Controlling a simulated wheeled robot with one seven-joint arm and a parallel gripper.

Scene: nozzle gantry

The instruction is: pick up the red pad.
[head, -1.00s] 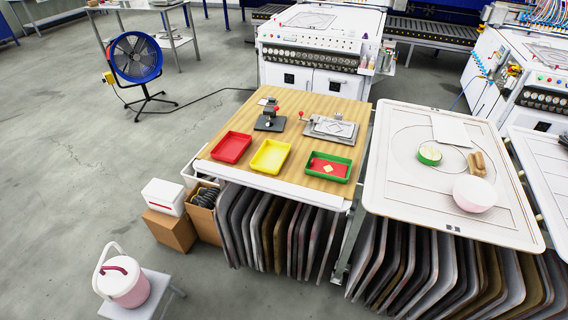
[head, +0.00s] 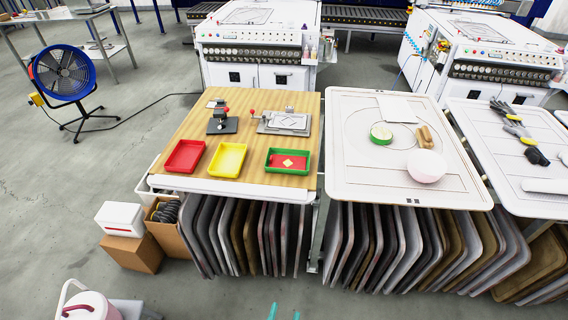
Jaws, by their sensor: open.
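The red pad (head: 300,162) lies flat inside the green tray (head: 270,167), at the right front of the wooden-topped table. A small pale diamond-shaped piece (head: 288,162) lies on top of the pad and hides part of its middle. Two teal fingertips of my gripper (head: 284,312) show at the bottom edge of the head view, apart from each other with nothing seen between them. My gripper is well in front of the table, away from the tray. The rest of the gripper is out of view.
A yellow tray (head: 228,160) and a red tray (head: 185,156) stand left of the green one. Metal fixtures (head: 284,122) sit behind. A white table (head: 350,180) with a pink-white bowl (head: 427,167) stands to the right. Open floor lies in front.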

